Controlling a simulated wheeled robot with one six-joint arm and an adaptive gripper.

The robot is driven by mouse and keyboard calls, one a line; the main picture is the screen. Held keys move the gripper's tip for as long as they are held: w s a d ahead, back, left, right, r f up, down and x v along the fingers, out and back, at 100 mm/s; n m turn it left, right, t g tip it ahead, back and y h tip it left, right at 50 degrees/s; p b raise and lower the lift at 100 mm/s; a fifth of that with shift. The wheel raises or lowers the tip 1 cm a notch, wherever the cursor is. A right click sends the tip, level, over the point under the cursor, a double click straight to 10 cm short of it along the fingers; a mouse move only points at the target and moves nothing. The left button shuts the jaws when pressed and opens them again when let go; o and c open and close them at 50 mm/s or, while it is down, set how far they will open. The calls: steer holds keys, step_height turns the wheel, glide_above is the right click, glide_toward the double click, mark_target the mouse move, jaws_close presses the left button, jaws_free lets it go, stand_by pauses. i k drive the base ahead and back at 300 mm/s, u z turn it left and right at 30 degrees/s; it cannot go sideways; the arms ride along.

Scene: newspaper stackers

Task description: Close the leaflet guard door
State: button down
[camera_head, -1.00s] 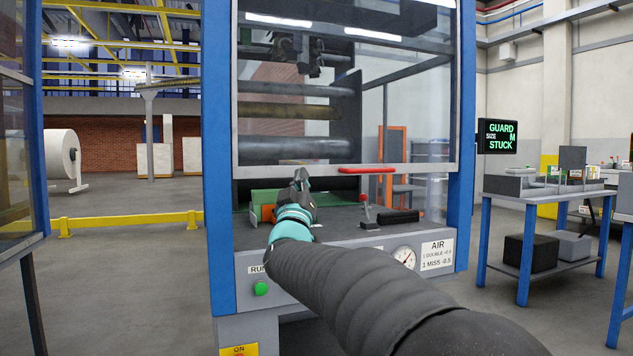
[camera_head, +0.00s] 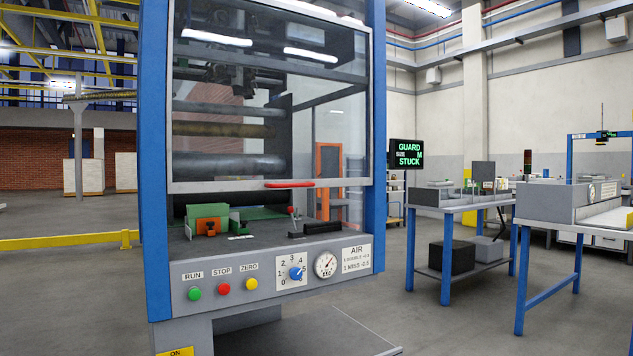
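The leaflet guard door (camera_head: 268,95) is a large clear panel in a grey frame on the front of the blue-posted machine. A red handle bar (camera_head: 290,184) sits on its bottom rail. The rail hangs above the deck (camera_head: 262,245), leaving an open gap beneath it. In that gap lie an orange block (camera_head: 206,219), green parts (camera_head: 262,213), a small red-knobbed lever (camera_head: 292,213) and a black block (camera_head: 322,227). Dark rollers show through the panel. My gripper and arm are not in view.
A display (camera_head: 406,154) reads GUARD STUCK. The front panel carries buttons, a blue dial (camera_head: 295,273) and a gauge (camera_head: 325,265). A blue-legged table (camera_head: 470,203) stands to the right, another nearer (camera_head: 565,210). A yellow rail (camera_head: 65,241) is at left; floor between is clear.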

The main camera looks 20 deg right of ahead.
mark_target(211, 187)
steer(key=z, duration=0.35)
steer(key=k, duration=0.45)
steer(key=z, duration=0.2)
steer(key=i, duration=1.25)
steer(key=u, duration=0.35)
